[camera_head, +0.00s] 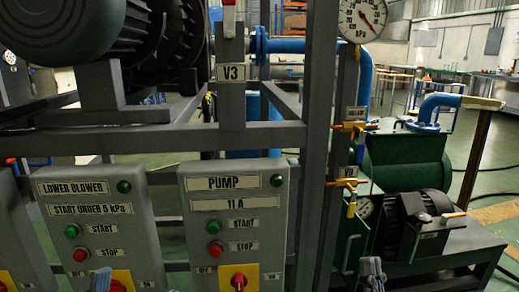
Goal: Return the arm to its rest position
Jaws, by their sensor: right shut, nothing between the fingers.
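My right gripper (372,275) shows at the bottom edge, right of the pump panel and in front of the grey frame and green pump base. Its fingers are together with nothing between them. Only its tip is in view. My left gripper (101,281) barely shows at the bottom left, in front of the lower blower panel; I cannot tell whether it is open or shut. The pump panel (259,243) has a green start button, a red stop button and a red knob on a yellow plate. The lower blower panel (75,209) has similar controls.
A grey steel frame (317,150) stands close ahead. A green pump (405,165) with blue pipes (437,103) stands behind. Dark blower machinery (75,30) is upper left. Open floor lies far right.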

